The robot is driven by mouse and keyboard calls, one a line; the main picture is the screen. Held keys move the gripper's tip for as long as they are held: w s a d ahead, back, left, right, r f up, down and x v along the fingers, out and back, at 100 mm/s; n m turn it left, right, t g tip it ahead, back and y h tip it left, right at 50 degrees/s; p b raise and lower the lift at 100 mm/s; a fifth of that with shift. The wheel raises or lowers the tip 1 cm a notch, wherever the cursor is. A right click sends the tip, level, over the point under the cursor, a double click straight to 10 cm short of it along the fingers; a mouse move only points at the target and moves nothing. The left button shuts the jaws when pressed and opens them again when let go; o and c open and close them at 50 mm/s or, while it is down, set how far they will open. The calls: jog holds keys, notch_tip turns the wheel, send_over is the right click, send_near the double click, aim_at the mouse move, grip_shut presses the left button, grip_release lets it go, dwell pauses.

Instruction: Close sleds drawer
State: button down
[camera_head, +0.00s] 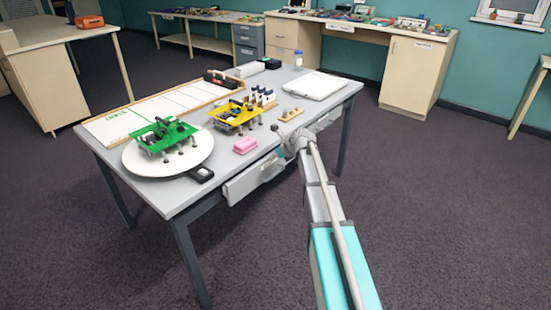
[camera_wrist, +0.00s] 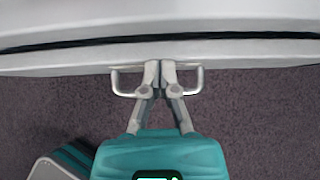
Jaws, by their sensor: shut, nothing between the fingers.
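A light grey drawer front (camera_wrist: 70,62) fills the upper part of the wrist view, with a metal bar handle (camera_wrist: 199,82) on it. My gripper (camera_wrist: 160,68) is shut and empty, its fingertips at the middle of this handle, against or very near the drawer front. A thin dark gap runs between the drawer front and the tabletop edge above it. In the head view one drawer front (camera_head: 240,186) shows under the near edge of the table, standing a little out. Another front (camera_head: 325,121) shows farther right, partly behind my arm. I cannot read a drawer label.
Open carpet lies in front. Benches line the back wall.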

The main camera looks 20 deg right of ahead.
jog(key=shift+w+a, duration=0.55)
jog(key=shift+w, duration=0.25)
jog(key=shift+s, duration=0.1)
jog(key=shift+s+d, duration=0.1)
jog(key=s+d+f+p+v, duration=0.1)
jog(key=f+p+v, duration=0.1)
jog(key=p+v, duration=0.5)
jog(key=v, duration=0.6)
jog(key=shift+s, duration=0.2)
jog(key=shift+f, duration=0.2)
